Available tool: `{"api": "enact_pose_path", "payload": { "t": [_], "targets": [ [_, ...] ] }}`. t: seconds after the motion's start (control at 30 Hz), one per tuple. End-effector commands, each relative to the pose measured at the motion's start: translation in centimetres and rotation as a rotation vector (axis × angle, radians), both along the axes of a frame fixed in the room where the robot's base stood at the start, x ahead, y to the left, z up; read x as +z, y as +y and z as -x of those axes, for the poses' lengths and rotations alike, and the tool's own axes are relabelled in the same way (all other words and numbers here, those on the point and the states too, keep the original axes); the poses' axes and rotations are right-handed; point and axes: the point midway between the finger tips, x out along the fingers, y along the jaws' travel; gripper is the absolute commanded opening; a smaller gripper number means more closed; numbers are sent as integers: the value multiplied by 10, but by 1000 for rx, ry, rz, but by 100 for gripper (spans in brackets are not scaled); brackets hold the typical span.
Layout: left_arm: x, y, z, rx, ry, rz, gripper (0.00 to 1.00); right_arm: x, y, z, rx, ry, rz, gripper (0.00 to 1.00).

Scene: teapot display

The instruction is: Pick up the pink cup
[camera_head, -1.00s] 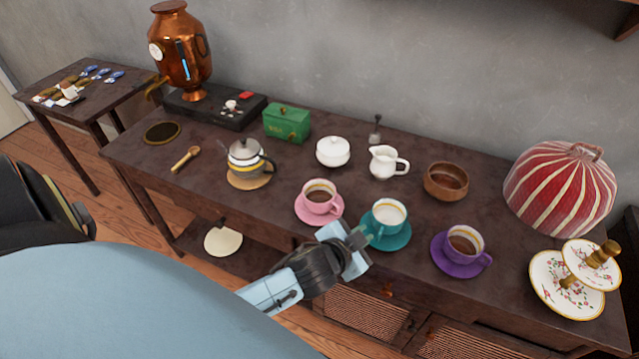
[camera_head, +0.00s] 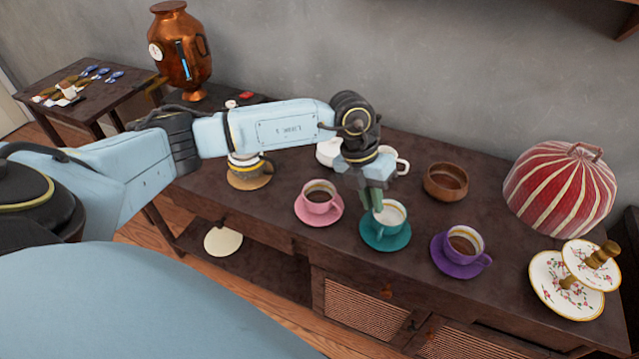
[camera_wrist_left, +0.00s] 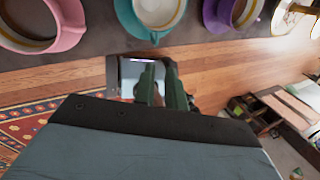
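The pink cup (camera_head: 326,207), with brown liquid, stands upright on its pink saucer (camera_head: 300,212) near the table's front edge. In the left wrist view the pink cup (camera_wrist_left: 68,20) is cut off at the top left. My left gripper (camera_head: 374,208) reaches over the table from the left and points down, right of the pink cup and over the teal cup (camera_head: 390,235), partly covering it. In the left wrist view its fingers (camera_wrist_left: 160,88) are close together with nothing visibly held; how far apart they are is unclear. Neither finger touches the pink cup. My right gripper is out of view.
A purple cup (camera_head: 463,243) on a saucer stands to the right.

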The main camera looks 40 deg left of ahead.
Motion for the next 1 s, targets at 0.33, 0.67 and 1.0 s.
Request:
{"api": "enact_pose_path", "payload": {
  "t": [0.33,0.67,1.0],
  "targets": [
    [2,88,-9,72,34,-354,13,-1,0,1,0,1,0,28],
    [-57,87,-9,69,33,-350,13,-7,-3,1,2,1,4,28],
    [-90,85,-13,69,34,-348,13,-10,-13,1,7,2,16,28]
  ]
}}
